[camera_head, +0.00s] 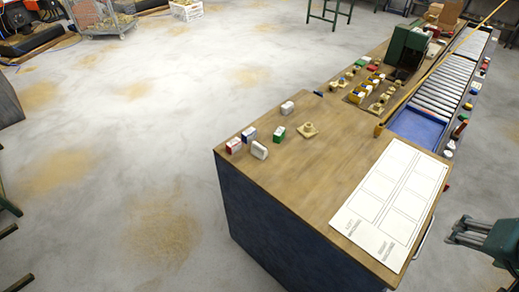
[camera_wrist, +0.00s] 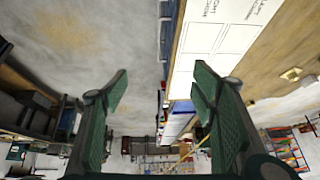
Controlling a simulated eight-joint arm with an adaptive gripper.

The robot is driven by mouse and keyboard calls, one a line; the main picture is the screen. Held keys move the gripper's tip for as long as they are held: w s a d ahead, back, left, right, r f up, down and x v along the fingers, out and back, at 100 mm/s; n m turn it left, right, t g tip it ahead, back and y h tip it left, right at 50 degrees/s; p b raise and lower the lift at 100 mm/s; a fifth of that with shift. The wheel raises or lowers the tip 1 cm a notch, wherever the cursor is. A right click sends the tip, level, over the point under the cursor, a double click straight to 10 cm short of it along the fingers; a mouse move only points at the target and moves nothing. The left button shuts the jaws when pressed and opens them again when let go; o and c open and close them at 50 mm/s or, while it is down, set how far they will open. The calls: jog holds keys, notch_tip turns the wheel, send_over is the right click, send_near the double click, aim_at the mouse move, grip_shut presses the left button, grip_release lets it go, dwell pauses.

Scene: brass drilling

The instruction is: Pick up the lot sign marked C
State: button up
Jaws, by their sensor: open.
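Several small block-like signs stand on the near left of the wooden bench (camera_head: 330,134): a red-and-white one (camera_head: 233,146), a blue-and-white one (camera_head: 249,134), a white one (camera_head: 259,151), a green-and-white one (camera_head: 278,132) and a greyish-white one (camera_head: 287,107). I cannot read any letter on them, so I cannot tell which is marked C. My gripper (camera_head: 455,231) is off the bench's right side, well apart from the signs. In the wrist view my gripper (camera_wrist: 160,82) is open, with nothing between its green fingers.
A white sheet with printed boxes (camera_head: 392,198) covers the bench's right front. A brass-coloured part (camera_head: 308,129) sits beside the signs. A blue tray (camera_head: 419,127), a roller conveyor (camera_head: 447,83) and a green machine (camera_head: 407,45) stand farther back. Open floor lies left.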

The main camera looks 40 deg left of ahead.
jog(key=w+a+r+g+p, duration=0.15)
jog(key=w+a, duration=0.25)
jog(key=a, duration=0.7)
jog(key=w+a+g+p, duration=0.1)
jog(key=w+a+p, duration=0.25)
jog(key=a, duration=0.75)
jog(key=w+a+r+g+p, duration=0.15)
jog(key=w+a, duration=0.35)
jog(key=a, duration=0.6)
jog(key=g+p, duration=0.2)
jog(key=p, duration=0.4)
send_over(259, 146)
jog(key=shift+h, duration=0.4)
jog(key=f, duration=1.4)
jog(key=shift+w+d, duration=0.2)
jog(key=shift+w, duration=0.05)
jog(key=shift+s+a+f, duration=0.2)
jog(key=shift+a+f, duration=0.05)
jog(key=shift+f, duration=0.05)
jog(key=shift+f, duration=1.3)
